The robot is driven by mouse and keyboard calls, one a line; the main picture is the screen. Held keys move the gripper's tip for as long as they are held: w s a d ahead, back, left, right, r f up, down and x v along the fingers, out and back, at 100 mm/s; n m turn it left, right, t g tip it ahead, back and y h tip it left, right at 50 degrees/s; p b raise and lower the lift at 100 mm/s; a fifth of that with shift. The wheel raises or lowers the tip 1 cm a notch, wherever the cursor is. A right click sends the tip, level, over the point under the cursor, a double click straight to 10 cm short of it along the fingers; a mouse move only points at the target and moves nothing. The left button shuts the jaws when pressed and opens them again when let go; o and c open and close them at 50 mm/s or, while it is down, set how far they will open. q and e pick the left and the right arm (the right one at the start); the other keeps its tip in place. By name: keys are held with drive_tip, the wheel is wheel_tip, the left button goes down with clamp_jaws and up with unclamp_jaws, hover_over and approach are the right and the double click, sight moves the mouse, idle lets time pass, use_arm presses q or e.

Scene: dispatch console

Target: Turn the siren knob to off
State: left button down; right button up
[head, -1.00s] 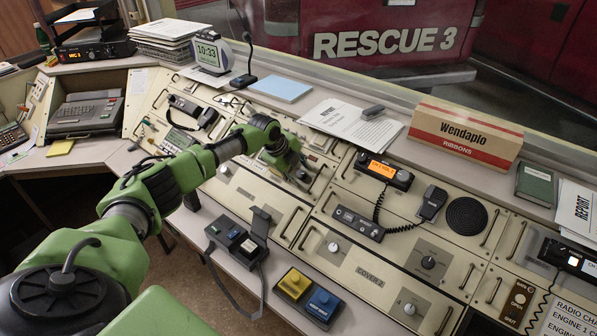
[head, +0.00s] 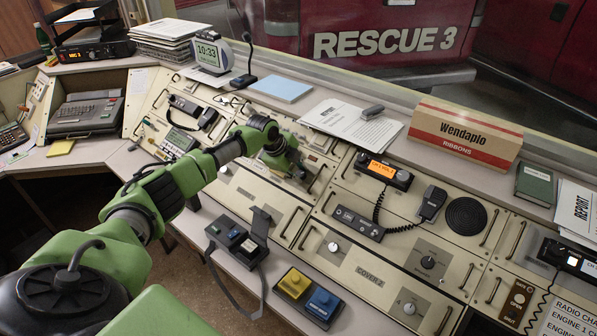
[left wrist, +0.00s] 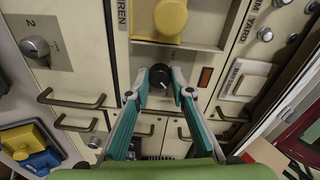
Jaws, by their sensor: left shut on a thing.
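The siren knob (left wrist: 160,74) is a small black round knob on the cream console panel, in the upper middle of the left wrist view. A partly cut-off label ending in "IREN" is beside it. My left gripper (left wrist: 162,84) has its two teal fingers closed around the knob, one on each side. In the head view my left gripper (head: 291,167) reaches down to the sloped panel left of centre and mostly hides the knob. The setting the knob points to cannot be read. My right gripper is in neither view.
A large yellow button (left wrist: 170,18) sits just beyond the knob in the left wrist view. Metal pull handles (left wrist: 75,98) stick out around the gripper. The radio handset (head: 433,202) and its coiled cord lie to the right in the head view.

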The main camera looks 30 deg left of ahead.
use_arm(q)
drive_tip(key=n+p, duration=0.1)
drive_tip(key=n, duration=0.4)
drive_tip(key=shift+n, duration=0.3)
drive_tip(key=n+p, duration=0.2)
drive_tip(key=n, duration=0.2)
drive_tip(key=shift+s+n, duration=0.1)
drive_tip(key=shift+n, duration=0.2)
drive_tip(key=n+p, duration=0.2)
drive_tip(key=n, duration=0.3)
drive_tip(key=shift+t+p, duration=0.3)
drive_tip(key=shift+p, duration=0.05)
drive_tip(key=n+p, duration=0.2)
drive_tip(key=n, duration=0.1)
drive_tip(key=shift+n, duration=0.4)
drive_tip(key=shift+f+n+p, duration=0.1)
drive_tip(key=shift+n+p, duration=0.4)
drive_tip(key=shift+n, duration=0.6)
drive_tip(key=shift+t, duration=0.3)
drive_tip(key=c, duration=1.8)
unclamp_jaws()
